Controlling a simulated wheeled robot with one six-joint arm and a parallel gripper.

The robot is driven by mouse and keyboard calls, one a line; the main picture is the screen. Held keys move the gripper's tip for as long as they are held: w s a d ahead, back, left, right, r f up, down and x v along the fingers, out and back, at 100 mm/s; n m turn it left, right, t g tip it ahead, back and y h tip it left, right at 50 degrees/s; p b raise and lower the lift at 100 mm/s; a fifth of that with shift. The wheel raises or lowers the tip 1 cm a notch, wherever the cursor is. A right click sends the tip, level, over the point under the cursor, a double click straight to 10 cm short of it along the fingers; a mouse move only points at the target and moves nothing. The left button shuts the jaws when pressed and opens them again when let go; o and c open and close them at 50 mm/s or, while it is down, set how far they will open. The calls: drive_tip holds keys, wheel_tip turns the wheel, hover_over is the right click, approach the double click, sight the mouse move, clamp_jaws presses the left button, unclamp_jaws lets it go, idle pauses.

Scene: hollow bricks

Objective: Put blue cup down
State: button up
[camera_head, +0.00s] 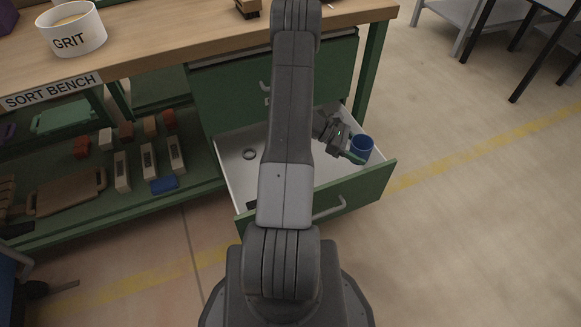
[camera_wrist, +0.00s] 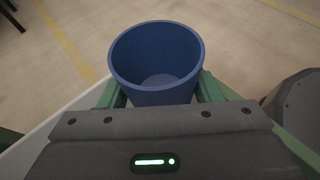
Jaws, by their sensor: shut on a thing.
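A blue cup (camera_head: 362,146) is upright at the right end of an open drawer (camera_head: 235,180) under the bench. In the wrist view the cup (camera_wrist: 157,62) opens toward the camera and looks empty inside. My gripper (camera_head: 352,155) has its green fingers on both sides of the cup and is shut on it; the fingers also show in the wrist view (camera_wrist: 160,92). The cup is over or inside the drawer's right corner. I cannot tell whether its base touches the drawer floor.
A small ring-like object (camera_head: 249,154) lies in the drawer's left part. The drawer's green front (camera_head: 350,193) has a handle. A GRIT container (camera_head: 72,30) stands on the bench top (camera_head: 175,37). Several bricks (camera_head: 148,160) and a wooden board (camera_head: 68,191) lie on the lower shelf.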

drive_tip(key=w+f+n+t+b, duration=0.3)
drive_tip(key=w+f+t, duration=0.1)
drive_tip(key=f, duration=0.2)
drive_tip(key=b, duration=0.1)
hover_over(345, 174)
drive_tip(key=shift+n+h, duration=0.3)
drive_tip(key=shift+h, duration=0.1)
wheel_tip(345, 174, down, 5)
drive_tip(key=shift+s+f, duration=0.1)
drive_tip(key=shift+f, duration=0.1)
drive_tip(key=shift+f+b, duration=0.65)
drive_tip(key=shift+f, duration=1.6)
drive_tip(key=shift+f, duration=0.1)
drive_tip(key=o, duration=1.1)
drive_tip(key=shift+o, duration=0.2)
drive_tip(key=shift+r, duration=0.2)
drive_tip(key=p+v, duration=0.2)
drive_tip(key=v, duration=0.9)
drive_tip(key=shift+a, duration=0.4)
